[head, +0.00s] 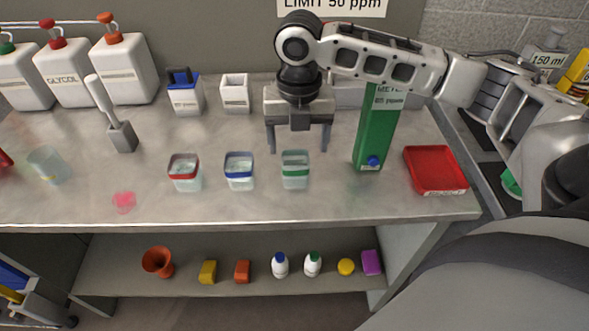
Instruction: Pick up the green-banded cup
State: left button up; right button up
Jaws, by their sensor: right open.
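The green-banded cup (295,170) is a clear square cup with a green band near its rim. It stands upright on the grey counter (330,203), at the right end of a row of three cups. My right gripper (298,150) points down with its two fingers spread, and nothing shows between them. It appears above and slightly behind the green-banded cup; the exact height gap is hard to tell.
A blue-banded cup (239,172) and a red-banded cup (186,173) stand to the left. A tall green box (376,135) and a red tray (435,169) are at the right. White jugs (124,72) stand at the back left. A shelf below holds small bottles (280,265) and blocks.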

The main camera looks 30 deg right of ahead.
aim_at(295, 170)
jog(key=f, duration=0.8)
jog(key=shift+a, duration=0.3)
jog(key=c, duration=1.1)
